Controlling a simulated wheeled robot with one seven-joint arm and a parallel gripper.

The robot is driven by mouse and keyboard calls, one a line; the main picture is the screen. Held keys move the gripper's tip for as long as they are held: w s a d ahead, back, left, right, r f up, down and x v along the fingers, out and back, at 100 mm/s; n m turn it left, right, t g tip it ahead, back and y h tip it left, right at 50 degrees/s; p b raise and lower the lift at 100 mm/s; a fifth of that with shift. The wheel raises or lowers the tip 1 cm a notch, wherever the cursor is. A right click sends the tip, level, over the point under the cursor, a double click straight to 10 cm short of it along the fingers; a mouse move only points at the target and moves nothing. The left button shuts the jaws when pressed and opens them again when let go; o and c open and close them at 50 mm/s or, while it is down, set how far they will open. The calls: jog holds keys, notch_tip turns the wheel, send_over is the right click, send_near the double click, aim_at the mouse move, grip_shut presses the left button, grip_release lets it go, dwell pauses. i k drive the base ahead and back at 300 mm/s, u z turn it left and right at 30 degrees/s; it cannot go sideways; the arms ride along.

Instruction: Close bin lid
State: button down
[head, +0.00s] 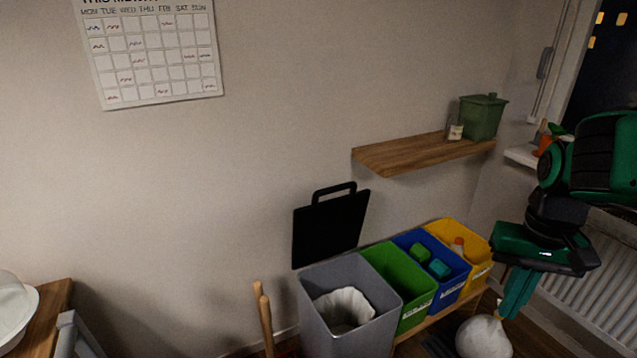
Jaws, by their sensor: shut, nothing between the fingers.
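The bin lid (331,228) is a flat black panel with a loop handle on its top edge. It stands upright, open, at the back of the grey bin (311,303), near the wall. The grey bin holds a crumpled white liner. My gripper (512,307) is at the right, green, pointing down and shut, with nothing seen between its fingers. In the picture it is well to the right of the lid, past the yellow bin and above a white bag.
Green (413,299), blue (444,277) and yellow (463,240) bins stand in a row right of the grey one. The white bag (483,337) lies below my gripper. A wooden shelf (420,152) juts from the wall above. Wooden handles (264,310) stand left of the grey bin.

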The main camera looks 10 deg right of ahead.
aim_at(324, 230)
jog(key=u, duration=0.3)
jog(key=i, duration=0.85)
jog(key=z, duration=0.4)
